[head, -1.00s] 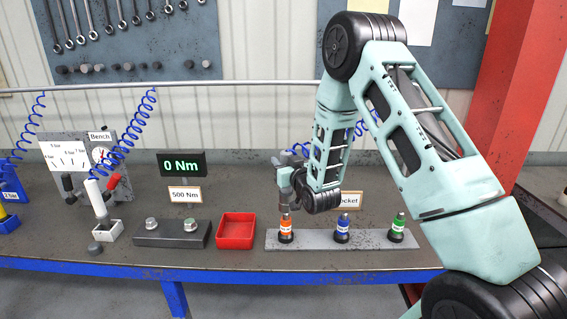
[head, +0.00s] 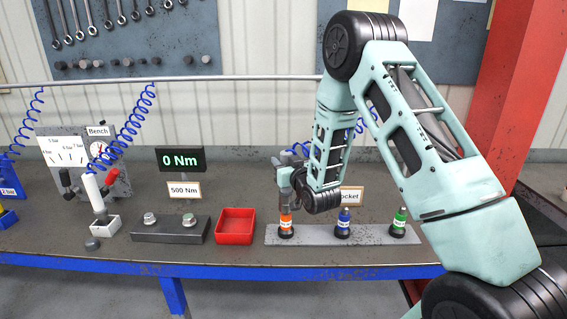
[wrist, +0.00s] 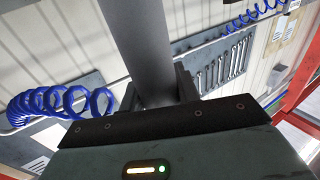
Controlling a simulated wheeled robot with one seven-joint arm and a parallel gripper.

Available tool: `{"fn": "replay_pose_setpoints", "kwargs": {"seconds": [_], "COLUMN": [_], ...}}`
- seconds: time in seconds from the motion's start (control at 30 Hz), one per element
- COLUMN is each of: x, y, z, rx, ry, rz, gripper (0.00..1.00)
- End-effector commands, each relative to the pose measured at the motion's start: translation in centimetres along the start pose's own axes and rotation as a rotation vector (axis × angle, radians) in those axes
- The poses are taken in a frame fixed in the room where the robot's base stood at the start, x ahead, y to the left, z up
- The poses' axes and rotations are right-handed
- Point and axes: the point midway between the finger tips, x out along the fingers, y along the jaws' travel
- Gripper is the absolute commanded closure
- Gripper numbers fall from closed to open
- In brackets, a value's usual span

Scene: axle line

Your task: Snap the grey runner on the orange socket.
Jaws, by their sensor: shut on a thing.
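The grey runner (head: 284,182) is upright in the head view, directly above the orange socket (head: 286,223). It also fills the upper middle of the wrist view (wrist: 140,45) as a grey cylinder. My gripper (wrist: 156,92) is shut on it, one finger on each side; in the head view my gripper (head: 297,180) is partly covered by my arm. The orange socket stands at the left end of a grey rail (head: 315,240). The runner's lower end is at or very near the socket's top; I cannot tell whether they touch.
A blue socket (head: 343,223) and a green socket (head: 399,222) stand further right on the rail. A red tray (head: 235,226) and a dark block with two bolts (head: 170,230) lie to the left. The display (head: 180,160) reads 0 Nm. Blue coiled hoses (head: 130,125) hang behind.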

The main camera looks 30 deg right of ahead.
Motion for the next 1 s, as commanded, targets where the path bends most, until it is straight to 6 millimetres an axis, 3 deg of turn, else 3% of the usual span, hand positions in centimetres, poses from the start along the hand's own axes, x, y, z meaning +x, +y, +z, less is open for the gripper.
{"fn": "replay_pose_setpoints", "kwargs": {"seconds": [0.8, 0.83, 0.9, 1.0], "x": [0.0, 0.0, 0.0, 0.0], "y": [0.0, 0.0, 0.0, 0.0], "z": [1.7, 1.6, 1.6, 1.7], "rx": [0.0, 0.0, 0.0, 0.0], "ry": [0.005, 0.005, 0.004, 0.003], "rz": [0.0, 0.0, 0.0, 0.0], "gripper": [1.0, 0.6, 0.43, 0.43]}}
